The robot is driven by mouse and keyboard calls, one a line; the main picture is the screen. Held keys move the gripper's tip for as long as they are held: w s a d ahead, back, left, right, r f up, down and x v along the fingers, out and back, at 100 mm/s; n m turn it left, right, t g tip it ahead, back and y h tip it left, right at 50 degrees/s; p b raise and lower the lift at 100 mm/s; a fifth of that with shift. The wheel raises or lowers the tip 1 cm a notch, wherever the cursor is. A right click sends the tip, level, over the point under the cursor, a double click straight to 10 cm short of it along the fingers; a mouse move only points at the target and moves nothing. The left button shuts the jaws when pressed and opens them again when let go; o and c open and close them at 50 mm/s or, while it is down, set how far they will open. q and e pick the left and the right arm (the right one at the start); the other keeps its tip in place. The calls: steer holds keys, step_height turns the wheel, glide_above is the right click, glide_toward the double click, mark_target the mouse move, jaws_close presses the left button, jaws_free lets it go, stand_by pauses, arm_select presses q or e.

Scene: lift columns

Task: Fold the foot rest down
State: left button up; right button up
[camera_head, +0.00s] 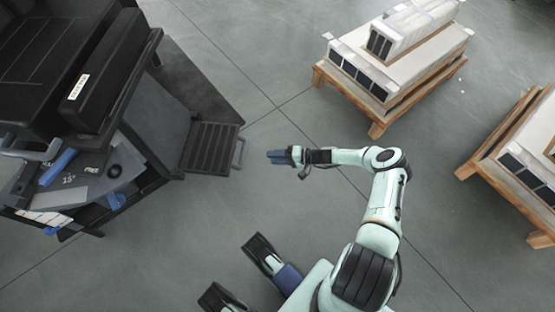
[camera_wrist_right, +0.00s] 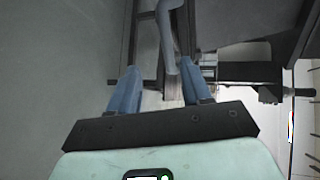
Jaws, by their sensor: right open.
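The foot rest (camera_head: 209,148) is a dark ribbed plate that sticks out from the right side of the black machine (camera_head: 140,110) in the head view. A thin grey handle (camera_head: 240,152) stands at its outer edge. My right gripper (camera_head: 278,156) has blue fingers, is open and points left at the handle, with a gap of floor between them. In the right wrist view, the right gripper (camera_wrist_right: 158,74) shows its fingers spread, with a grey bar (camera_wrist_right: 168,35) lying ahead, roughly in line with the gap. The foot rest's exact tilt is hard to tell. My left gripper is not in view.
A wooden pallet (camera_head: 375,128) with white boxed goods (camera_head: 400,55) stands at the upper right, and another pallet (camera_head: 465,172) at the right edge. A panel with blue levers (camera_head: 58,165) is on the machine's front. Grey floor between the machine and my arm is clear.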

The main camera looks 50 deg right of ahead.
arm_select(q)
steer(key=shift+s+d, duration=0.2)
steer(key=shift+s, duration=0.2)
arm_select(e)
steer(key=shift+s+d+r, duration=0.15)
steer(key=shift+s+d, duration=0.15)
steer(key=shift+s, duration=0.15)
